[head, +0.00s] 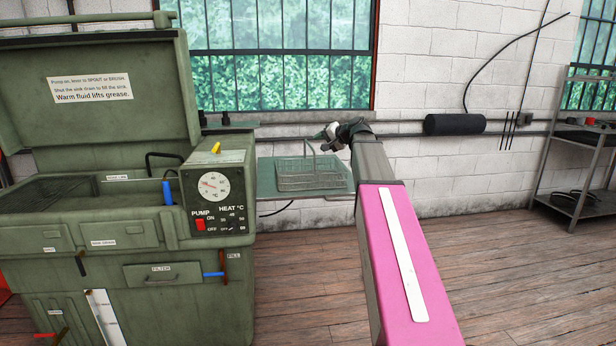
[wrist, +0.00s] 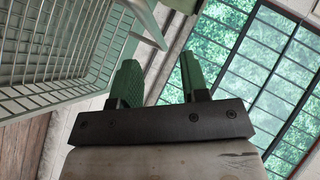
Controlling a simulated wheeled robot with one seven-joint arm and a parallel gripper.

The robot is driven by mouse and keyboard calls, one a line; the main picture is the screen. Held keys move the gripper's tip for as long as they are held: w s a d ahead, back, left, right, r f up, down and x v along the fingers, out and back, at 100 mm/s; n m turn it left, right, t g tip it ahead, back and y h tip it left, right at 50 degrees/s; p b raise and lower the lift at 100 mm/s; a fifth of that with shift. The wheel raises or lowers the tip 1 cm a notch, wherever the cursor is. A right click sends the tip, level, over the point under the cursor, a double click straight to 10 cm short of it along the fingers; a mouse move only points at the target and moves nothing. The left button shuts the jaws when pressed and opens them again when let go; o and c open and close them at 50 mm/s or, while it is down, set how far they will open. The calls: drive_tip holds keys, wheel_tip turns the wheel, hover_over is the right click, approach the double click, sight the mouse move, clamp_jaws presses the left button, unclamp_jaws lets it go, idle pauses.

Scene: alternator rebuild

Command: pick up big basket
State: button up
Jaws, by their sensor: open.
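The big basket (head: 312,180) is a pale wire-mesh basket with a tall thin upright handle. It stands on a green shelf (head: 268,181) against the wall in the head view. In the wrist view the basket mesh (wrist: 50,60) fills the left side, with a pale bar beside it near my fingers. My gripper (head: 331,137) is above the basket's right side, close to the top of the handle. In the wrist view my gripper (wrist: 158,66) has its two green fingers apart, with nothing clearly between them. I cannot tell whether a finger touches the handle.
A green parts washer (head: 165,290) with a raised lid and control panel stands to the left of the shelf. A metal rack (head: 580,200) stands at the far right. A black cylinder (head: 455,124) is on the wall pipes. The wooden floor at the right is clear.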

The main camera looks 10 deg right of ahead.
sight(310, 146)
drive_tip(key=x, duration=0.6)
drive_tip(key=shift+a+f, duration=0.25)
drive_tip(key=shift+f, duration=0.05)
clamp_jaws()
idle(1.2)
